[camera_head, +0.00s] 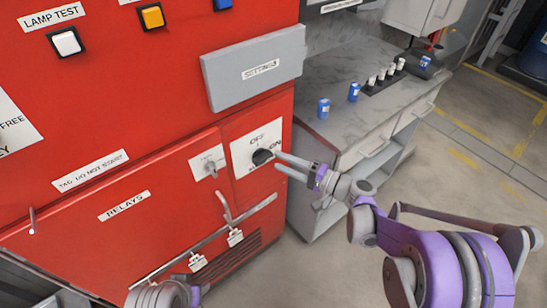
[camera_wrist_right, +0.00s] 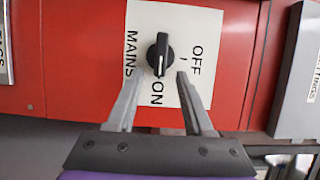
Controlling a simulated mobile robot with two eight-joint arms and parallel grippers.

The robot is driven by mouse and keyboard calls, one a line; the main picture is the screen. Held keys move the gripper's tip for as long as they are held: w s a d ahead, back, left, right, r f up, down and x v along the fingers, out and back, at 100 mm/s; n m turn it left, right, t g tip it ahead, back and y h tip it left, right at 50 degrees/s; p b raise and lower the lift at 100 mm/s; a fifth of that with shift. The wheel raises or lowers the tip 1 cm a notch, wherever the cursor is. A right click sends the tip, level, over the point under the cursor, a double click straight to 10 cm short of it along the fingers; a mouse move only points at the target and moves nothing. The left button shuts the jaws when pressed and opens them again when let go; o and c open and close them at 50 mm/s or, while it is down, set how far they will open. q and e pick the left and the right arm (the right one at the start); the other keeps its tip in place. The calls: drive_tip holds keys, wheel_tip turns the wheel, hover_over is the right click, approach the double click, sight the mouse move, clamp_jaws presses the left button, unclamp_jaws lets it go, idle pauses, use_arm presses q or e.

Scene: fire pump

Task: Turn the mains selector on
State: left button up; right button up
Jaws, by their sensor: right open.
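The mains selector is a black knob (camera_head: 262,157) on a white plate (camera_head: 245,143) on the red cabinet, marked OFF above and ON to the right. In the right wrist view the knob (camera_wrist_right: 160,52) stands lengthwise, its white pointer line towards the ON mark. My right gripper (camera_head: 277,163) is open at the knob's right side. In the wrist view the right gripper's fingertips (camera_wrist_right: 160,74) are either side of the knob's ON end, with gaps; I cannot tell any contact. Only part of my left arm shows at the bottom; its gripper is out of view.
A smaller grey switch (camera_head: 210,167) is left of the plate. A grey SETTINGS box (camera_head: 254,70) juts out above it. A lever (camera_head: 224,208) is below. A worktop (camera_head: 345,112) with blue cans stands to the right. Floor at right is open.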

drive_tip(key=v, duration=0.6)
drive_tip(key=shift+s+d, duration=0.25)
